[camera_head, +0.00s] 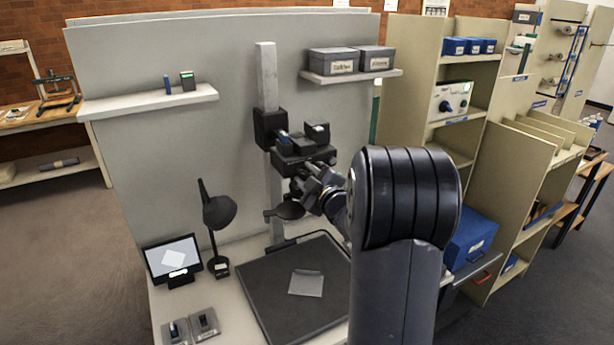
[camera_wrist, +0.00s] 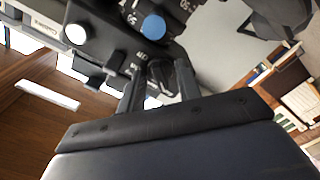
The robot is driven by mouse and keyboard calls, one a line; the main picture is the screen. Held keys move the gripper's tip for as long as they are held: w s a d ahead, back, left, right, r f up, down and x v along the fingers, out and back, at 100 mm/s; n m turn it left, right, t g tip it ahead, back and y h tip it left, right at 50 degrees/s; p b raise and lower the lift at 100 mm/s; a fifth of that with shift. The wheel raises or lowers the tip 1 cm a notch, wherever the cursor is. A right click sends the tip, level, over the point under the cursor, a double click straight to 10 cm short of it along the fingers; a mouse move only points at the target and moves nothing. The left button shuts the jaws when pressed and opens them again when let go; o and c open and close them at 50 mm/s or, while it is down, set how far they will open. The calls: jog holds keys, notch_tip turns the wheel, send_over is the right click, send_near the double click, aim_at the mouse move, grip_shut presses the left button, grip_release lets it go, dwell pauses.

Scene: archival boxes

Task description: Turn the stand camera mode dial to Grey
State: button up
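The stand camera (camera_head: 300,150) is a dark body on a grey upright column above the copy board. In the wrist view, its dark face (camera_wrist: 110,45) fills the upper left, with a round blue knob, a round white knob and small white markings too blurred to read. A dark ridged knob (camera_wrist: 161,75), probably the mode dial, lies between the fingertips of my gripper (camera_wrist: 158,82). The two fingers stand apart on either side of it; firm contact on both sides does not show. The dial's setting cannot be read. In the head view my arm hides much of the gripper.
The copy board (camera_head: 262,290) holds a pale sheet (camera_head: 306,283). A black lamp (camera_head: 219,212), a small monitor (camera_head: 174,260) and two switch boxes (camera_head: 204,323) stand to the left. A shelf with two grey boxes (camera_head: 333,62) is above right. Shelving units (camera_head: 410,60) stand at right.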

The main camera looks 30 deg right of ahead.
jog(key=c, duration=0.6)
jog(key=shift+m, duration=0.3)
jog(key=m, duration=0.3)
jog(key=shift+m, duration=0.3)
jog(key=m+p, duration=0.1)
jog(key=m, duration=0.3)
jog(key=shift+m+p, duration=0.3)
jog(key=shift+p, duration=0.05)
jog(key=m+p, duration=0.1)
jog(key=m, duration=0.4)
jog(key=shift+p, duration=0.4)
jog(key=m+p, duration=0.2)
jog(key=m, duration=0.4)
